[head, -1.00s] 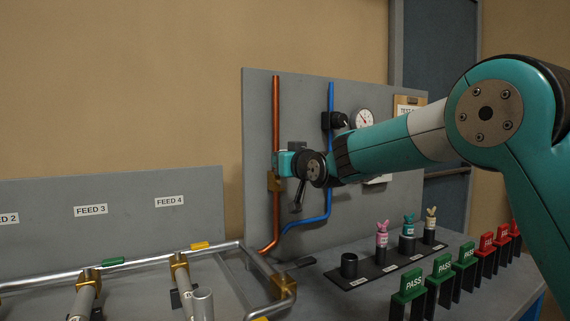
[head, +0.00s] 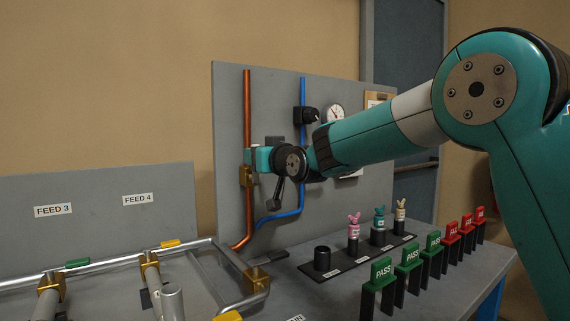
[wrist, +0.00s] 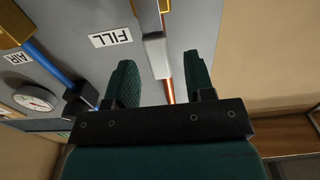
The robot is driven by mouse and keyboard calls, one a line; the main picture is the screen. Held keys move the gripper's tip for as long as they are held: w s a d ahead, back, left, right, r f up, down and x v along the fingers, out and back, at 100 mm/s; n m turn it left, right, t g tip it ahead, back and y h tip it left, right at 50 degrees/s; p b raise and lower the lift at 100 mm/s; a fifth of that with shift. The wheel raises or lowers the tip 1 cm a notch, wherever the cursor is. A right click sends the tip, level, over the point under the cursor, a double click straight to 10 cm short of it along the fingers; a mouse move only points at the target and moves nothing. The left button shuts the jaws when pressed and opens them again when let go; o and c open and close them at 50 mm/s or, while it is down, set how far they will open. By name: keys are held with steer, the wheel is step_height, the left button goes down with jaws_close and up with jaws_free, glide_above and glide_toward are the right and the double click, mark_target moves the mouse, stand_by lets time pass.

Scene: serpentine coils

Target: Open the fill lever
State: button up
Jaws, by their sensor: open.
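My gripper (wrist: 160,78) is open, with one dark green finger on each side of the lever. I cannot tell whether either finger touches it. In the head view my gripper (head: 258,159) is at the copper pipe (head: 247,110), just above a brass valve body (head: 247,177). The lever is not distinguishable there.
A blue pipe (head: 302,92), a black fitting (head: 307,115) and a gauge (head: 333,113) are to the right on the grey panel (head: 228,130). A rack with small figures (head: 354,226) and PASS tags (head: 382,270) stand on the bench below. Feed pipes (head: 110,262) run at left.

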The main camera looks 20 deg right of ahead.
steer(key=b+v, duration=0.2)
steer(key=v, duration=1.2)
steer(key=shift+s, duration=0.35)
steer(key=shift+d, duration=0.1)
steer(key=s+a+f+n+g, duration=0.1)
steer(key=s+a+f+g, duration=0.4)
steer(key=s+f+g, duration=0.55)
steer(key=s+f+n+g+h, duration=0.1)
steer(key=s+f+g, duration=0.2)
steer(key=s+f, duration=0.5)
steer(key=s+f+n+g+h, duration=0.1)
steer(key=s+f+g, duration=0.3)
steer(key=s, duration=0.9)
step_height(320, 180, up, 13)
steer(key=p, duration=1.2)
steer(key=shift+w+d+r+y+p, duration=0.2)
steer(key=shift+w+d+y+p, duration=0.1)
steer(key=shift+w+d+p, duration=0.1)
